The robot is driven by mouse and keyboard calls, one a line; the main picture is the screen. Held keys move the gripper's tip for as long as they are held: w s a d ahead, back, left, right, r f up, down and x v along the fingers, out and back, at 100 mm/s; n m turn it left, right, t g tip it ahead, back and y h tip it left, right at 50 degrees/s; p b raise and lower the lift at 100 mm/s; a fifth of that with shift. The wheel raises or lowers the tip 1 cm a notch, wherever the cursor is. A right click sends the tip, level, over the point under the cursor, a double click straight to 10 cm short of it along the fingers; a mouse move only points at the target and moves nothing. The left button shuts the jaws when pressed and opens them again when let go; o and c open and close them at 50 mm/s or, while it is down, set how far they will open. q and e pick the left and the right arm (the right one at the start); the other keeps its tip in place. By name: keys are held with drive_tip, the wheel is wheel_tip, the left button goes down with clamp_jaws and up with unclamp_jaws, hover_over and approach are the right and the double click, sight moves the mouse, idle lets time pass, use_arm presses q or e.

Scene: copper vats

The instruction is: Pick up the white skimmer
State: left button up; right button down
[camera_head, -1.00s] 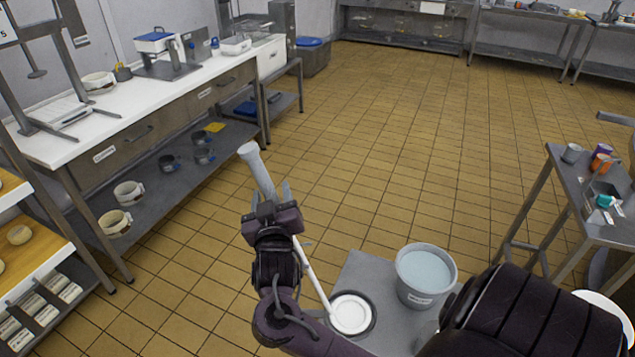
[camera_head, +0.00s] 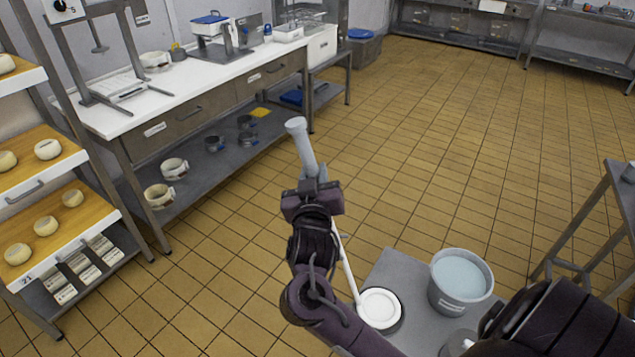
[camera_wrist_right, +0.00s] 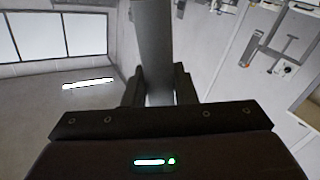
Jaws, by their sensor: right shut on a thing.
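The white skimmer has a thick pale grey grip (camera_head: 301,145), a thin white shaft (camera_head: 347,262) and what looks like its round white head (camera_head: 380,307). My right gripper (camera_head: 314,178) is shut around the grip, whose top end sticks up beyond the fingers. The head is low, over a dark-rimmed round spot on a grey surface; I cannot tell whether it touches. In the right wrist view the grip (camera_wrist_right: 155,45) stands between the two fingers (camera_wrist_right: 159,88). My left gripper is not in view.
A pail of pale blue liquid (camera_head: 461,280) stands on the grey surface (camera_head: 408,272), right of the skimmer head. A white-topped bench (camera_head: 190,85) and a rack of cheeses (camera_head: 45,190) are at left. A metal table (camera_head: 622,185) is at right. Open tiled floor lies beyond.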

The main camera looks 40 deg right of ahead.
wheel_tip(320, 180, up, 24)
drive_tip(key=p, duration=0.9)
drive_tip(key=shift+r+p, duration=0.2)
drive_tip(key=shift+p, duration=0.2)
